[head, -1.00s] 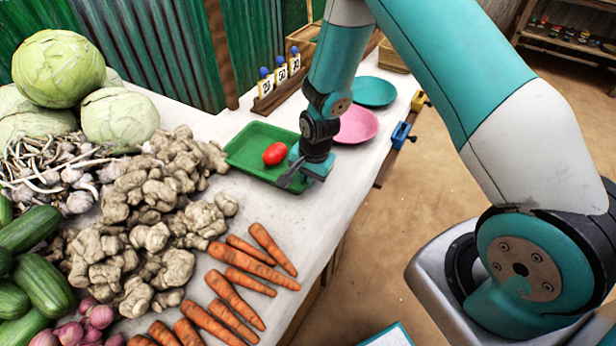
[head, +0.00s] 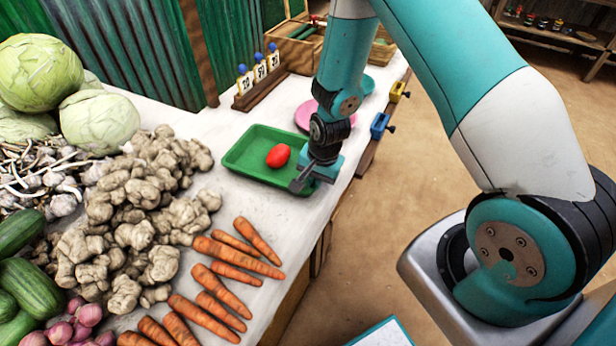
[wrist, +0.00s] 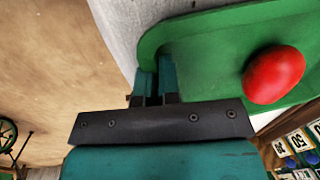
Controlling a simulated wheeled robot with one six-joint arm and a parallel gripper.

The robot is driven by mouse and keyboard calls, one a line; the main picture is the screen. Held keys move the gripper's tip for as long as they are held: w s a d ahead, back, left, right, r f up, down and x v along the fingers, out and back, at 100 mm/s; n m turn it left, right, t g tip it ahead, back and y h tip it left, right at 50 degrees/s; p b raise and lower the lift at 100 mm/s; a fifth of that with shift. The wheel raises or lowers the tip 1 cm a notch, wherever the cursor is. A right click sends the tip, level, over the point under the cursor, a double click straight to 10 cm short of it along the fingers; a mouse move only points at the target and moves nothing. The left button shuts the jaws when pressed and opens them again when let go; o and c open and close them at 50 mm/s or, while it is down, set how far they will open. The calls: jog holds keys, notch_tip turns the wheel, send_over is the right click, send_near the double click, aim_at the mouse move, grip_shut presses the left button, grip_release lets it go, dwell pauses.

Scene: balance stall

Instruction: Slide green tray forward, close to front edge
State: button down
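The green tray (head: 245,163) lies on the white table, with a red tomato-like item (head: 278,156) in it. Its right side is near the table's front edge, with a strip of table between. My gripper (head: 303,180) is at the tray's front side. In the wrist view the fingers (wrist: 156,82) are close together, one on each side of the tray's rim (wrist: 150,48), and appear shut on it. The red item (wrist: 273,75) lies inside the tray, apart from the fingers. My arm hides part of the tray's far right corner in the head view.
Numbered cards on a wooden rack (head: 258,85) stand behind the tray. A pink plate (head: 304,116) and a teal plate (head: 369,86) lie beyond it. Ginger (head: 130,210) and carrots (head: 240,262) lie nearer. A blue clamp (head: 379,125) is at the front edge.

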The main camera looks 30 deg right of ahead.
jog(key=shift+s+d, duration=0.55)
jog(key=shift+s, duration=0.25)
jog(key=c, duration=1.2)
grip_release()
jog(key=shift+c, duration=0.2)
notch_tip(320, 180, up, 17)
jog(key=s+d, duration=0.1)
jog(key=s, duration=0.1)
jog(key=shift+d+p, duration=0.2)
jog(key=shift+p, duration=0.15)
jog(key=shift+r, duration=0.1)
